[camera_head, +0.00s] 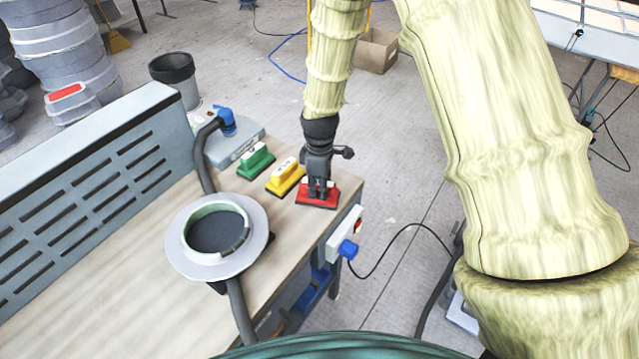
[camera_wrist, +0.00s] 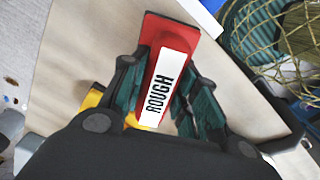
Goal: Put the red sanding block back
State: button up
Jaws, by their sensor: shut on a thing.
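The red sanding block (camera_head: 317,200) is at the right end of the workbench, to the right of the yellow block. My gripper (camera_head: 319,188) is above it, pointing down, with its fingers around the block's upper part. In the wrist view the red block (camera_wrist: 170,70) carries a white label reading ROUGH, and the fingers of my gripper (camera_wrist: 160,98) lie along both sides of it. The block looks level and at or very near the bench top; I cannot tell whether it touches.
A yellow block (camera_head: 286,178) and a green block (camera_head: 256,160) stand in a row to the left. A round grey ring on a hose (camera_head: 218,238) stands on the workbench (camera_head: 130,285). A slotted panel (camera_head: 80,205) backs the bench. The bench's right edge is close to the red block.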

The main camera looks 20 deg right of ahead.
jog(key=shift+f, duration=0.2)
jog(key=shift+f, duration=0.1)
jog(key=o, duration=1.1)
jog(key=shift+r+b, duration=2.05)
jog(key=shift+r, duration=4.05)
